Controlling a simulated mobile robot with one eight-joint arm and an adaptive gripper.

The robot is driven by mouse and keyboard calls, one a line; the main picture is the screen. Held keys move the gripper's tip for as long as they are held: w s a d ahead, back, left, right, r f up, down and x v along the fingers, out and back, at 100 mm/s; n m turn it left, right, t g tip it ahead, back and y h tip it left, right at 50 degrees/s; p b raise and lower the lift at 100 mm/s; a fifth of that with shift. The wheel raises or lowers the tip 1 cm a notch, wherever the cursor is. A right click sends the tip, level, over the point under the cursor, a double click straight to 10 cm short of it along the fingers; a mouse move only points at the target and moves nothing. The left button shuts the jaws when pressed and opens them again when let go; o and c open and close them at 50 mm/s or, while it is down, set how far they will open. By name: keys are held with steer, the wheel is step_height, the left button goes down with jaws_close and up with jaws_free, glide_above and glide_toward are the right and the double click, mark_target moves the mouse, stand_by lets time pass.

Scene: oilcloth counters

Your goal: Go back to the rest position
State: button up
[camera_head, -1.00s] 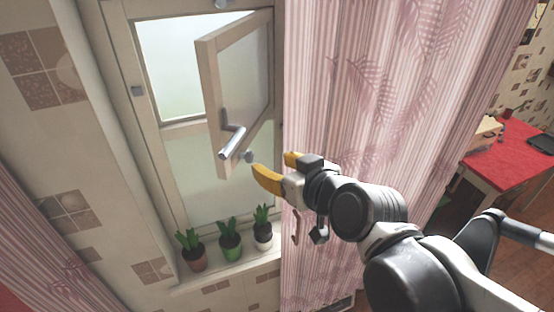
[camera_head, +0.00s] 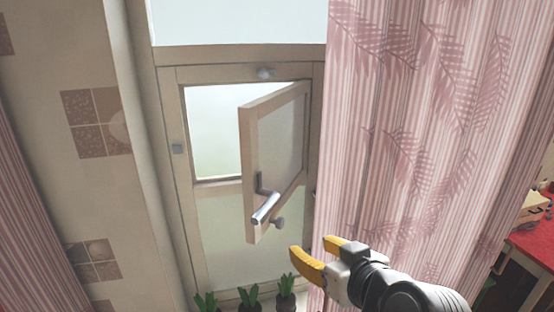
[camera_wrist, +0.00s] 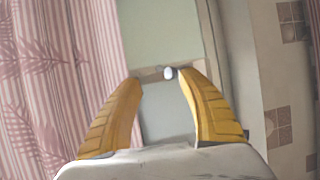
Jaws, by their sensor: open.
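My gripper (camera_head: 318,254) has yellow fingers and is open with nothing between them. In the head view it is at the lower right, below and to the right of the open window sash, apart from its handle. In the wrist view my gripper (camera_wrist: 160,84) also shows, fingers spread, with the window frame and a small pale knob (camera_wrist: 169,73) seen beyond them. The small window sash (camera_head: 277,150) stands swung open from its frame. Its metal handle (camera_head: 265,207) hangs tilted on the sash.
A pink striped curtain (camera_head: 420,130) hangs right beside my gripper; another curtain (camera_head: 35,210) hangs at the left. Several potted plants (camera_head: 249,297) stand below the window. A red table (camera_head: 535,246) is at the far right. The tiled wall (camera_head: 98,120) is left of the window.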

steer(key=s+d+f+m+g+h+b, duration=0.1)
steer(key=s+d+f+b, duration=0.1)
steer(key=f+b, duration=0.7)
steer(key=s+d+f+m+g+h+b, duration=0.1)
steer(key=s+d+f+g+h+b, duration=0.1)
steer(key=f+b, duration=0.8)
steer(key=s+d+f+m+g+h+b, duration=0.1)
steer(key=s+d+f+b, duration=0.3)
steer(key=f+b, duration=0.5)
step_height(320, 180, down, 11)
steer(key=shift+d+r+m+g, duration=0.1)
steer(key=shift+d+m+g, duration=0.4)
steer(key=shift+d, duration=0.5)
